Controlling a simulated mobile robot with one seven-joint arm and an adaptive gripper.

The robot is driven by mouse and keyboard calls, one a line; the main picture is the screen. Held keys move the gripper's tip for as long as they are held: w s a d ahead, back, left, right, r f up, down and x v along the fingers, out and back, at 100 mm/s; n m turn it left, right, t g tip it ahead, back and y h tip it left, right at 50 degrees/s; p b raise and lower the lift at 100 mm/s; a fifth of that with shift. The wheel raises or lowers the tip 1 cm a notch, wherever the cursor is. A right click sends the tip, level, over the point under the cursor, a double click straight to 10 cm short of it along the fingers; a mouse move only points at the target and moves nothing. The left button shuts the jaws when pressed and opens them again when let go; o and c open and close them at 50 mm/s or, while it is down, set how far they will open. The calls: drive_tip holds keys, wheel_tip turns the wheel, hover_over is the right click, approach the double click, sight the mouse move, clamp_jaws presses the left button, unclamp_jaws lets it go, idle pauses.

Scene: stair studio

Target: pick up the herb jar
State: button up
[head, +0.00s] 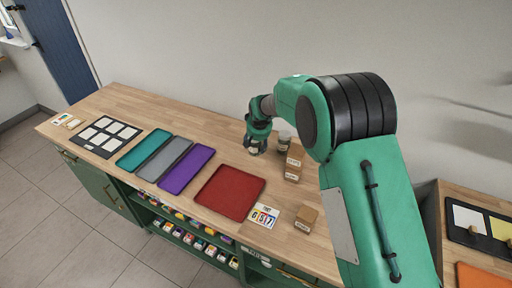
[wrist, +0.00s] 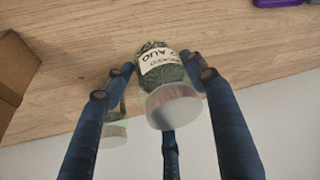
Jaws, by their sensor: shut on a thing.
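The herb jar (wrist: 165,68) shows in the wrist view as a clear jar with green contents, a white printed label and a pale lid. My gripper (wrist: 164,85) has its blue fingers closed around the jar. In the head view my green gripper (head: 256,146) is over the wooden worktop, to the right of the purple tray. The jar is mostly hidden there by the fingers. I cannot tell whether its base touches the worktop.
A second jar (head: 284,138) stands close to the right of my gripper. A red tray (head: 230,192) and a purple tray (head: 186,170) lie to the left.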

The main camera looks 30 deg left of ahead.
drive_tip(key=s+d, duration=0.3)
drive_tip(key=s, duration=0.1)
drive_tip(key=s+d+r+p, duration=0.1)
drive_tip(key=s+d, duration=0.2)
drive_tip(key=s, duration=0.1)
drive_tip(key=s+d+r+p, duration=0.1)
drive_tip(key=s+d, duration=0.3)
drive_tip(key=shift+s, duration=0.25)
idle(0.5)
wheel_tip(320, 180, up, 18)
drive_tip(key=w+d+n+g+p, duration=0.1)
drive_tip(key=w+d+n+p, duration=0.25)
drive_tip(key=d, duration=0.65)
drive_tip(key=w+d+n+g+p, duration=0.1)
drive_tip(key=w+d+n+p, duration=0.3)
drive_tip(key=d, duration=0.7)
wheel_tip(320, 180, down, 18)
drive_tip(key=m+b, duration=0.1)
drive_tip(key=m, duration=0.1)
drive_tip(key=shift+w+a+y+b, duration=0.3)
drive_tip(key=shift+w+a+b, duration=0.05)
drive_tip(key=shift+w, duration=0.1)
drive_tip(key=shift+w, duration=0.1)
drive_tip(key=w+a, duration=0.3)
drive_tip(key=w, duration=0.4)
drive_tip(key=w+a+f, duration=0.1)
drive_tip(key=w+a, duration=0.2)
drive_tip(key=w, duration=0.4)
drive_tip(key=shift+w+f, duration=0.2)
drive_tip(key=shift+w, duration=0.15)
